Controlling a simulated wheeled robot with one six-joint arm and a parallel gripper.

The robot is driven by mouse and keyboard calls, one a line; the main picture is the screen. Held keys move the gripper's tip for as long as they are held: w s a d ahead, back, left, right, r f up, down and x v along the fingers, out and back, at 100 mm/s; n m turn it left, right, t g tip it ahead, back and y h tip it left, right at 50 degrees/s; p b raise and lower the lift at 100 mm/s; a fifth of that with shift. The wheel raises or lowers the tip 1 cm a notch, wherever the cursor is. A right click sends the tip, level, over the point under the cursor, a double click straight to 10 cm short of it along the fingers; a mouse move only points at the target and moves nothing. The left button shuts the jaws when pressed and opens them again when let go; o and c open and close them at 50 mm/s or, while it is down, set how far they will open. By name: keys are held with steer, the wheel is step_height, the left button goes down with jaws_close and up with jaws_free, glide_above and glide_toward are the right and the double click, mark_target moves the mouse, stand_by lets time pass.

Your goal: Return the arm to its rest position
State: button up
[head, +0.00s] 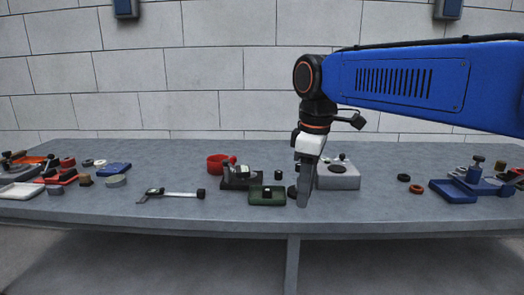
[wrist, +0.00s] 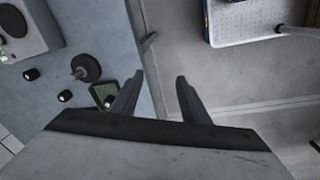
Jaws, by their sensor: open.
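My blue arm (head: 400,82) reaches in from the right side of the head view, with its wrist bent down. My gripper (head: 304,200) points downward near the front edge of the table, just right of a green tray (head: 267,195). In the wrist view, my gripper (wrist: 159,82) shows two dark fingers spread apart with nothing between them. The table's front edge and the floor lie beneath them. In the head view the fingers overlap each other, and they partly cover a dark round part (head: 292,192) behind them.
A grey box (head: 338,178) stands close behind my gripper. A black fixture (head: 240,180), a red cup (head: 217,164) and a caliper (head: 172,194) lie to the left. A blue fixture (head: 455,192) stands at the right. The table (head: 370,215) is clear along its front right.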

steer(key=s+d+f+m+t, duration=0.3)
steer(key=s+d+f+m, duration=1)
steer(key=s+d+f, duration=0.4)
steer(key=shift+s+d+f+m+t, duration=0.35)
steer(key=shift+d+f, duration=0.25)
steer(key=shift+d, duration=0.25)
